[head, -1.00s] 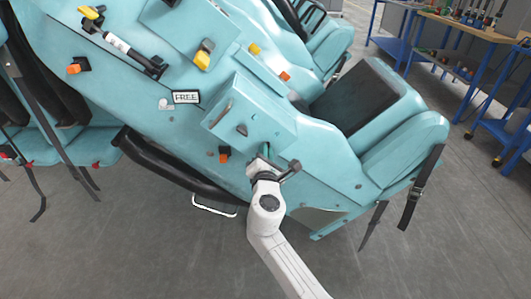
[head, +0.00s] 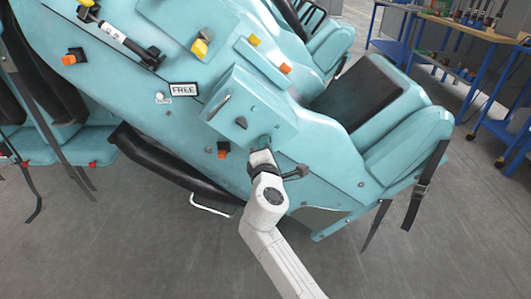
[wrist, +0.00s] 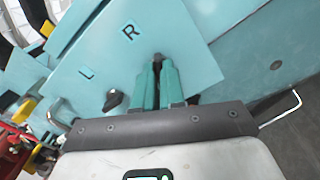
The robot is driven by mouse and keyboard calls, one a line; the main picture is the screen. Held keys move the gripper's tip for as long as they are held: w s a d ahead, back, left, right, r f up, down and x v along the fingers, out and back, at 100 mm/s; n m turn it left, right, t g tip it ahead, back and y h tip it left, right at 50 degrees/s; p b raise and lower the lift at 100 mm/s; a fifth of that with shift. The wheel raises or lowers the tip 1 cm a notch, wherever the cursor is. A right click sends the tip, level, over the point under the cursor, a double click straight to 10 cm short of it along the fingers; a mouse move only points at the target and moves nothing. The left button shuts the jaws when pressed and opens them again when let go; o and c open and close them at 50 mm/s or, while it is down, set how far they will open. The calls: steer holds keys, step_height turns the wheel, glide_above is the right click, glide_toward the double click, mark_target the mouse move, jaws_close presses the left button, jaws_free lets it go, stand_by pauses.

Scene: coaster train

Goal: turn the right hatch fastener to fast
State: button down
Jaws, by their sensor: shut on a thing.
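A teal hatch panel (head: 262,108) stands out from the side of the coaster car, and it fills the upper wrist view (wrist: 185,30). The dark right hatch fastener (wrist: 158,57) sits beside the letter R. My gripper (wrist: 159,66) has its two green fingers closed around this fastener, which hides most of it. In the head view my gripper (head: 264,143) is at the panel's lower right and covers the right fastener. The dark left fastener (wrist: 113,99) is free, near the letter L, and also shows in the head view (head: 241,122).
A metal handle (wrist: 58,114) is on the panel's left. A FREE sign (head: 184,89), an orange-and-black latch (head: 223,151) and a black padded bar (head: 165,168) are left of my arm. A seat (head: 405,145) with a hanging strap is right. Grey floor lies open below.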

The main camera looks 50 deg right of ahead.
steer(key=m+b, duration=0.9)
steer(key=m, duration=0.3)
steer(key=shift+f, duration=0.15)
steer(key=shift+m, duration=0.3)
steer(key=c, duration=1.2)
jaws_free()
steer(key=v, duration=1)
steer(key=shift+s+a+p, duration=0.2)
steer(key=shift+a+p, duration=0.1)
steer(key=shift+a, duration=0.05)
